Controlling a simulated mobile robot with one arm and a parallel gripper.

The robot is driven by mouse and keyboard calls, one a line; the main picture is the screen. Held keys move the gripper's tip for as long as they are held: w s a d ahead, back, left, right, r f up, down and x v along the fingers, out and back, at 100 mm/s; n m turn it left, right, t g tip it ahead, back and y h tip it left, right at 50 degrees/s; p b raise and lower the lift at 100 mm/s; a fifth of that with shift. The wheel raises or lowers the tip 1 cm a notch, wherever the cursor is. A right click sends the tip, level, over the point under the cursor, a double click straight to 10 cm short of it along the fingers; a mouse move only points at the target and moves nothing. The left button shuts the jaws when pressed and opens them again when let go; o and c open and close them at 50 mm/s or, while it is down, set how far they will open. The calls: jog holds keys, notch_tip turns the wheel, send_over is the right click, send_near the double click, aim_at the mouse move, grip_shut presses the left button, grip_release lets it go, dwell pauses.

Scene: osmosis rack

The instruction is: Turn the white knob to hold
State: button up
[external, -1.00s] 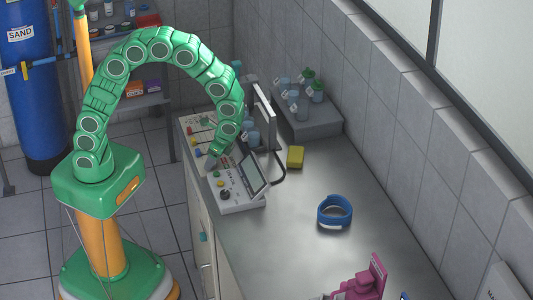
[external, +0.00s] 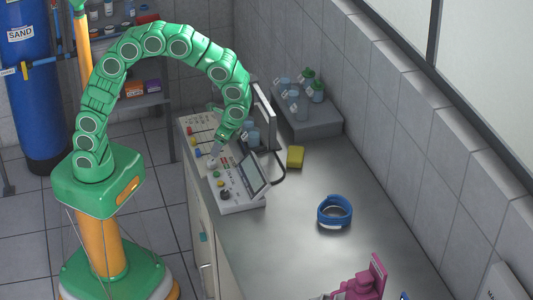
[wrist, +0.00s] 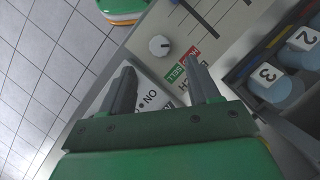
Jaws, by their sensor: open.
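The white knob (wrist: 159,45) is a small round dial on the pale control panel (wrist: 140,38) in the wrist view, with a small dark mark on its right side. A red and green label (wrist: 184,65) sits just below and right of it. My gripper (wrist: 160,63) is open and empty; its two grey fingers point toward the knob, which lies just beyond and between their tips. In the external view my gripper (external: 214,153) is over the left part of the panel. The knob is too small to make out there.
Slider slots (wrist: 205,20) lie beyond the knob. A rack with numbered blue-capped bottles (wrist: 268,83) is at right. In the external view a tilted screen (external: 253,175) stands near my gripper. A yellow sponge (external: 295,157) and a blue ring (external: 335,211) lie on the counter.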

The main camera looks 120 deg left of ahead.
aim_at(212, 161)
jog(key=s+n+t, duration=0.3)
jog(key=n, duration=0.1)
jog(key=shift+a+r, duration=0.1)
jog(key=shift+r, duration=0.2)
jog(key=shift+s+d+n+t, duration=0.2)
jog(key=shift+n+t, duration=0.5)
jog(key=shift+n, duration=0.1)
jog(key=shift+f, duration=0.1)
jog(key=shift+f, duration=3.75)
